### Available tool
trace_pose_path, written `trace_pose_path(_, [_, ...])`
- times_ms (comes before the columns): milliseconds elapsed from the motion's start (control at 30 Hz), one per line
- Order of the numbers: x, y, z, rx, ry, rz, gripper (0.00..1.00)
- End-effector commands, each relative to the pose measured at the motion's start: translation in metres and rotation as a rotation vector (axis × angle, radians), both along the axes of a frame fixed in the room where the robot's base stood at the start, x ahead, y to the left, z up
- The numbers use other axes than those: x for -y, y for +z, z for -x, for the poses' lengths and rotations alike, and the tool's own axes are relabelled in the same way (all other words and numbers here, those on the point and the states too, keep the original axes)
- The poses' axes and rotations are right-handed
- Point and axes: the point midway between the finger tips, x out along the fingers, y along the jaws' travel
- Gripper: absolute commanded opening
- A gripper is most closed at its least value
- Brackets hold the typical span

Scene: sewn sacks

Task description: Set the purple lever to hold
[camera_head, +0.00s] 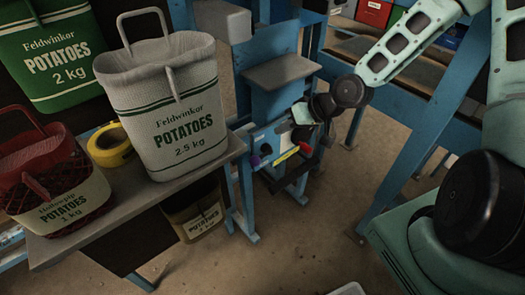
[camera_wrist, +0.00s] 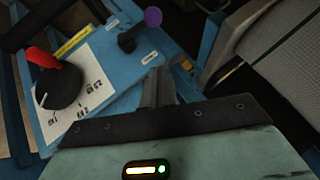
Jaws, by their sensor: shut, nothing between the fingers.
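The purple lever (camera_wrist: 153,17) has a round purple knob on a short black arm. It is mounted on a blue panel (camera_wrist: 115,75), near the top of the wrist view, between small white labels too small to read. In the head view its knob (camera_head: 255,160) shows at the left end of the panel. My gripper (camera_wrist: 160,75) is shut and empty, its fingers over the panel's right edge, below the lever in the picture and apart from it. In the head view my gripper (camera_head: 292,122) is above the panel, its fingertips hard to make out.
A white potato sack (camera_head: 170,105) stands on a bench to the left, near a red sack (camera_head: 50,175) and yellow tape (camera_head: 110,145). Blue frames surround the panel.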

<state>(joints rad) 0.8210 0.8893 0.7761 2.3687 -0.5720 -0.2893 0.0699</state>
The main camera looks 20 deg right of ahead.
Motion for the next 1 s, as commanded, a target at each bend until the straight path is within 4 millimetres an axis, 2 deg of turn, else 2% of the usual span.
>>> trace_pose_path(33, [-0.007,-0.01,-0.005,-0.001,0.005,0.0,0.0])
trace_pose_path(333, [-0.04,-0.052,-0.031,-0.001,0.004,0.0,0.0])
trace_pose_path(500, [-0.05,-0.073,-0.024,-0.002,0.003,0.0,0.0])
trace_pose_path(700, [-0.054,-0.085,-0.021,-0.002,0.0,0.001,0.0])
trace_pose_path(1000, [-0.055,-0.086,-0.02,0.0,0.001,0.002,0.0])
